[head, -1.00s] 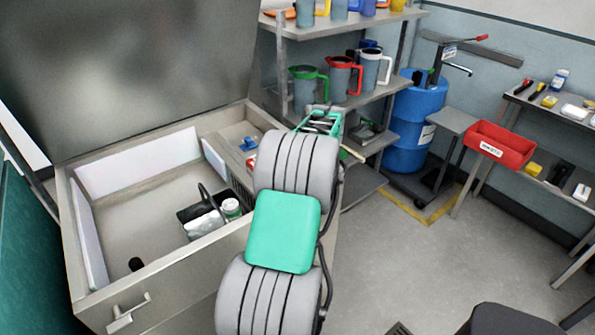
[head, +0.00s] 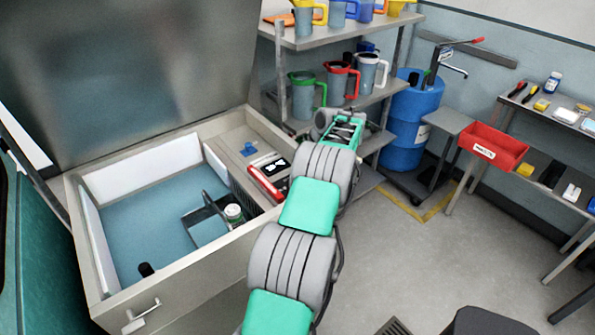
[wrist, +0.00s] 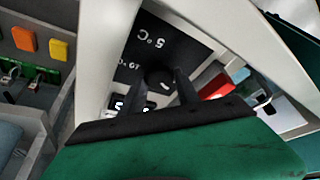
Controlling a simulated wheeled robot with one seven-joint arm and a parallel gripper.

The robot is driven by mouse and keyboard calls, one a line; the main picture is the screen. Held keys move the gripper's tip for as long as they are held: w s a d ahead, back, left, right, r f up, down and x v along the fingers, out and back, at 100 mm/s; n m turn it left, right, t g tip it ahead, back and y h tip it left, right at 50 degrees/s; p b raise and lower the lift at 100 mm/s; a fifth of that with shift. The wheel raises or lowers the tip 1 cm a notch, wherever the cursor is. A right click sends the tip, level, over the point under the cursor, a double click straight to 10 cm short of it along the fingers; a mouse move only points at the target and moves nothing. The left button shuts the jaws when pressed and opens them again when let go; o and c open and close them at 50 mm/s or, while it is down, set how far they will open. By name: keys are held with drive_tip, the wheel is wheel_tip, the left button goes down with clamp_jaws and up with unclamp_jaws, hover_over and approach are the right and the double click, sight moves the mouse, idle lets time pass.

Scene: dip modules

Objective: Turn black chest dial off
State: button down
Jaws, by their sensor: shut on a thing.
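The black dial (wrist: 157,77) is a small round knob on a dark panel (wrist: 178,37) with white temperature marks, seen in the wrist view. My gripper (wrist: 162,84) has its two dark fingers on either side of the dial and is shut on it. The chest (head: 200,275) stands with its lid (head: 130,70) raised in the head view. My arm reaches past the chest's right side there, and hides the fingers and the dial.
A red-and-black device (head: 266,183) and a small blue part (head: 249,149) lie on the chest's inner ledge. A black basket (head: 203,213) holds a white-lidded jar (head: 234,213). Shelves with jugs (head: 303,95), a blue drum (head: 408,140) and a red bin (head: 492,147) stand behind.

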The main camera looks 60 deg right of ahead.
drive_tip(key=shift+d+n+p, duration=0.1)
drive_tip(key=shift+n+p, duration=0.25)
drive_tip(key=shift+n, duration=0.05)
drive_tip(key=c, duration=0.9)
unclamp_jaws()
drive_tip(key=p+v, duration=0.3)
drive_tip(key=v, duration=0.4)
drive_tip(key=shift+r, duration=0.4)
drive_tip(key=shift+s+d, duration=0.1)
